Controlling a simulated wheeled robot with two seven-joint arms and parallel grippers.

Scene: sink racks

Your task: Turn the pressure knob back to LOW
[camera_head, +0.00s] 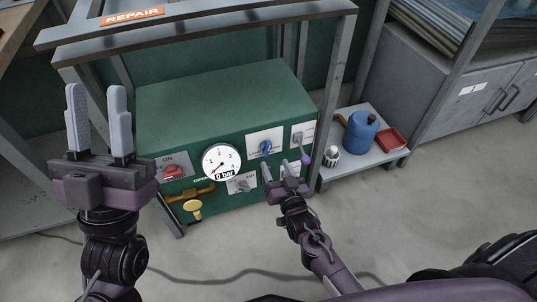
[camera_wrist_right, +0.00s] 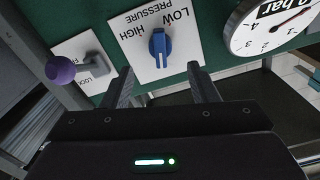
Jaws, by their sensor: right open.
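The blue pressure knob (camera_head: 265,147) sits on a white plate on the front of the green machine (camera_head: 215,105). In the right wrist view the knob (camera_wrist_right: 159,46) stands between the words HIGH and LOW, which appear tilted; I cannot tell exactly which way it points. My right gripper (camera_head: 276,169) is open, just below the knob and apart from it. In the right wrist view its two fingers (camera_wrist_right: 164,88) are spread on either side below the knob, with nothing between them. My left gripper (camera_head: 97,100) is open and empty, raised at the left.
A round gauge (camera_head: 221,162) reading 0 bar is left of the knob. A red ON switch (camera_head: 173,171), a brass valve (camera_head: 193,207) and a purple-ended lock lever (camera_head: 305,158) are nearby. A low shelf (camera_head: 362,160) holds a blue can (camera_head: 361,132) and red tray (camera_head: 390,139).

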